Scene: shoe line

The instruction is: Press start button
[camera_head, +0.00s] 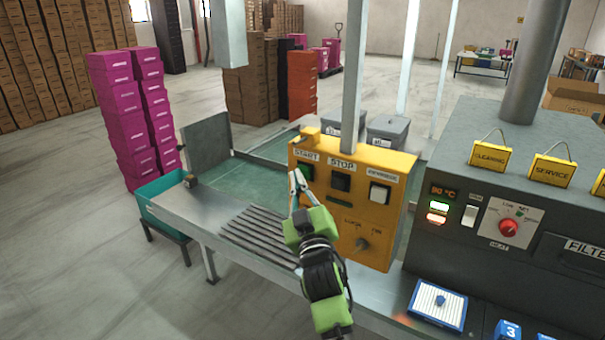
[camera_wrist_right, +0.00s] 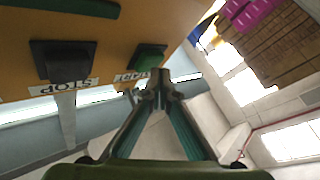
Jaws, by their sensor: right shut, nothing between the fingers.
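The yellow control box (camera_head: 380,220) stands at the middle of the line. Its green start button (camera_head: 306,171) sits at the upper left under the START label, partly behind my fingers. The black stop button (camera_head: 340,181) is to its right. My right gripper (camera_head: 295,175) is shut and empty, with its tips at the left edge of the start button. In the right wrist view the green start button (camera_wrist_right: 150,57) lies just beyond the fingertips (camera_wrist_right: 160,78); I cannot tell whether they touch it. The stop button (camera_wrist_right: 63,60) is at left there. My left gripper is not in view.
A white button (camera_head: 379,193) and a knob (camera_head: 362,244) are also on the box. A metal post (camera_head: 354,80) rises behind it. A dark machine (camera_head: 450,160) stands to the right. A metal ledge with slats (camera_head: 258,235) runs below my arm.

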